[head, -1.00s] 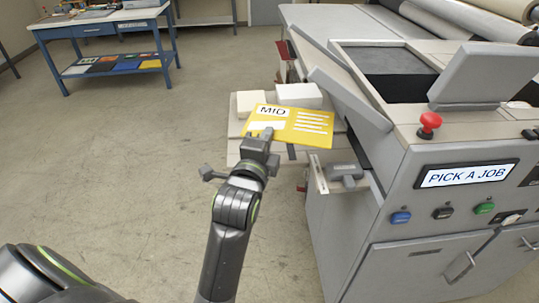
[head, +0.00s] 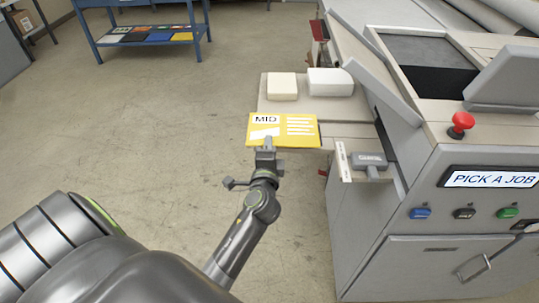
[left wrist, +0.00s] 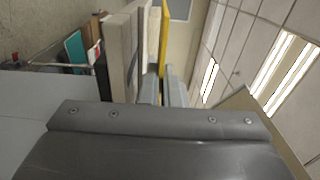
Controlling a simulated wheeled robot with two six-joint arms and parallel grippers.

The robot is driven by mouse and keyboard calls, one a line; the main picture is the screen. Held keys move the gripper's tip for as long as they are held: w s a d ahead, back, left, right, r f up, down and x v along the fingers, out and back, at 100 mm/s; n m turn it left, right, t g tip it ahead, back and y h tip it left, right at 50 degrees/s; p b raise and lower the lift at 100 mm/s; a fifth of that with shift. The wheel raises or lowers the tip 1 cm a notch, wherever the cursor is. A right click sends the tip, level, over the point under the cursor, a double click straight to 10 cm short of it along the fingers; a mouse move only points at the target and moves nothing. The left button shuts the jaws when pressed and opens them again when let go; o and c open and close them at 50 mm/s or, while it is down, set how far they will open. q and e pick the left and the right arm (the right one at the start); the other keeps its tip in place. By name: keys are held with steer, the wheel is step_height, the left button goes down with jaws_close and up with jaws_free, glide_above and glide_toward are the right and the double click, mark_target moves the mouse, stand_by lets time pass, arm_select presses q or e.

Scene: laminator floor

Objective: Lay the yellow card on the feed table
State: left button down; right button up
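The yellow card (head: 302,131), printed "MID" with white lines, is held by its near edge in my left gripper (head: 267,146). The gripper looks shut on it. The feed table (head: 302,108) is the pale shelf on the machine's left side. In the head view the card overlaps the table's near edge. In the left wrist view the card (left wrist: 165,38) shows edge-on, roughly parallel to the table slab (left wrist: 121,55), with a narrow gap between them. My right gripper is not in view.
A cream block (head: 282,86) and a white block (head: 330,82) stand on the table's far part. A grey-handled guide (head: 369,164) is right of the card. The laminator (head: 400,250) fills the right side. Open floor (head: 160,120) lies left.

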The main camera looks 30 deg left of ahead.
arm_select(q)
steer(key=shift+f+b, duration=0.4)
steer(key=shift+f, duration=1.45)
steer(key=shift+f, duration=0.2)
steer(key=c, duration=1.7)
jaws_free()
steer(key=shift+r, duration=0.1)
steer(key=shift+r, duration=0.15)
